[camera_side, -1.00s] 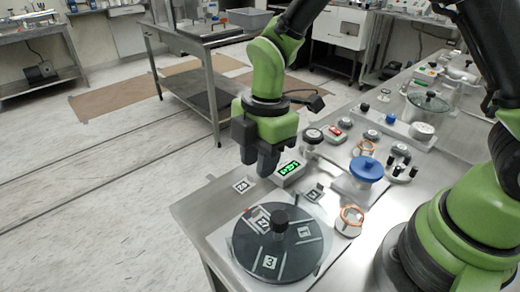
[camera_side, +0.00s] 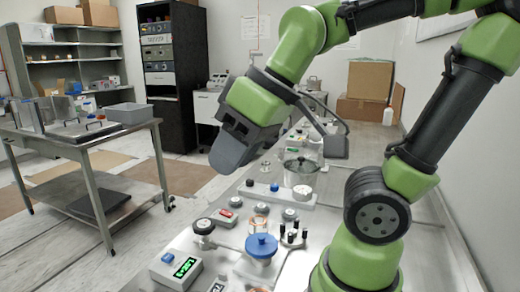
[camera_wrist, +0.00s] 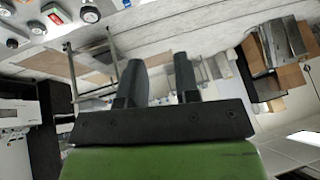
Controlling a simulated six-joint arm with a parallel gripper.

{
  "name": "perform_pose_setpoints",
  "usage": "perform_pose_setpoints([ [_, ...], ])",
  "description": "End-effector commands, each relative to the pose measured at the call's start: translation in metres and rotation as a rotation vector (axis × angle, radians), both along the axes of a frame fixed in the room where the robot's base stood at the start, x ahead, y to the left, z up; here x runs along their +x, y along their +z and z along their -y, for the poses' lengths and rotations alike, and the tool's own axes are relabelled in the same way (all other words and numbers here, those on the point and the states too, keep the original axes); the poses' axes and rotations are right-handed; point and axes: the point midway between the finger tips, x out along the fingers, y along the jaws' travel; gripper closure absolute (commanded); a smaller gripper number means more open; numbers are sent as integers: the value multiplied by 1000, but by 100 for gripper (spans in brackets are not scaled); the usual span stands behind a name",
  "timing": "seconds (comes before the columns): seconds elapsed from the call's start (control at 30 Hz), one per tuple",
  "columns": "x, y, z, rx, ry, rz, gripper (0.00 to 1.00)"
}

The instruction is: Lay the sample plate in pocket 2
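My gripper (camera_side: 232,150) is raised above the far side of the bench in the side view, tilted down to the left. Its dark fingers also show in the wrist view (camera_wrist: 158,75), standing apart with nothing between them. I cannot make out the sample plate in either current view. The round dark disc with the numbered pockets, pocket 2 among them, is outside both current views.
A metal cart (camera_side: 98,165) carries a grey bin (camera_side: 130,113) at the left. The air around my gripper looks clear.

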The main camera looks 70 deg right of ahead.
Motion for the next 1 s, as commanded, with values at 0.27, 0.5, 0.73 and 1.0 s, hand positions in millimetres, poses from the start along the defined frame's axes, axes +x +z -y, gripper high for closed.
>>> perform_pose_setpoints([
  [0.27, -34, 5, 9, 171, -301, 56, 70],
  [0.5, -35, 5, 9, 179, -313, 55, 70],
  [0.73, -34, 5, 9, 179, -311, 56, 70],
  [1.0, -34, 5, 9, 178, -310, 57, 70],
])
